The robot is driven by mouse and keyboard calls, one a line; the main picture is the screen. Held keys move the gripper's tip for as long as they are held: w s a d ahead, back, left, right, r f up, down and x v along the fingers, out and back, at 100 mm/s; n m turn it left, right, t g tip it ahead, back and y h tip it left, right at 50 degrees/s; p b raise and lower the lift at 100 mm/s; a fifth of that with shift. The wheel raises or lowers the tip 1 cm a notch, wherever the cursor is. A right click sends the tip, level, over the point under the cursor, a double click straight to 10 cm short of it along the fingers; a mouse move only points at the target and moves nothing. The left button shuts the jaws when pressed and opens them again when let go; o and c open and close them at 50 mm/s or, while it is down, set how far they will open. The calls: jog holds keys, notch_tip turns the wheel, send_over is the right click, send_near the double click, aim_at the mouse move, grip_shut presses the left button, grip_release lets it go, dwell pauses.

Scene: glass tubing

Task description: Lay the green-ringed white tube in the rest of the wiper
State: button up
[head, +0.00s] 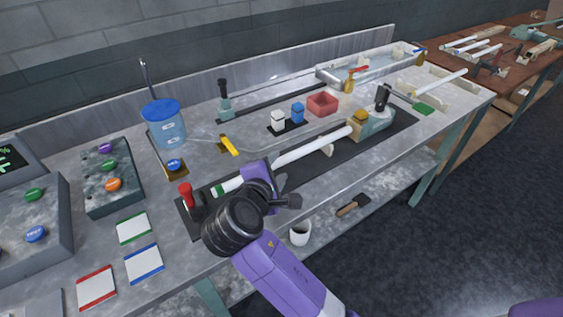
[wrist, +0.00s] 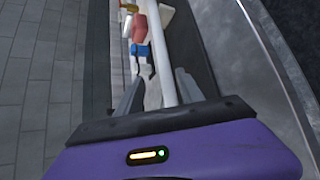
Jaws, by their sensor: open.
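The white tube (head: 312,148) with a green ring (head: 218,189) near its left end lies lengthwise along the wiper's dark base (head: 400,133). My gripper (head: 272,184) is open over the left part of the tube. In the wrist view the tube (wrist: 161,50) runs between the two spread fingers of my gripper (wrist: 158,92), closer to the right finger. My wrist hides part of the tube and base in the head view.
A red-handled clamp (head: 187,196) stands at the base's left end. Coloured cards (head: 144,264) and button boxes (head: 112,180) lie left.

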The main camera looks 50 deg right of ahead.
jog(key=v, duration=0.6)
jog(key=shift+a, duration=0.1)
dwell(0.8)
jog(key=w+a+r+t+y, duration=0.2)
jog(key=w+a+t+y, duration=0.2)
jog(key=w+a+t, duration=0.25)
jog(key=s+a+f+m+t+y, duration=0.2)
jog(key=s+a+f+t+y, duration=0.25)
jog(key=s+a+y, duration=0.2)
jog(key=s+f+m+g+y, duration=0.1)
jog(key=s+m, duration=0.6)
jog(key=s, duration=2)
jog(key=shift+d+f+m+g+y, duration=0.3)
jog(key=shift+f+m+y, duration=0.05)
jog(key=shift+m, duration=0.05)
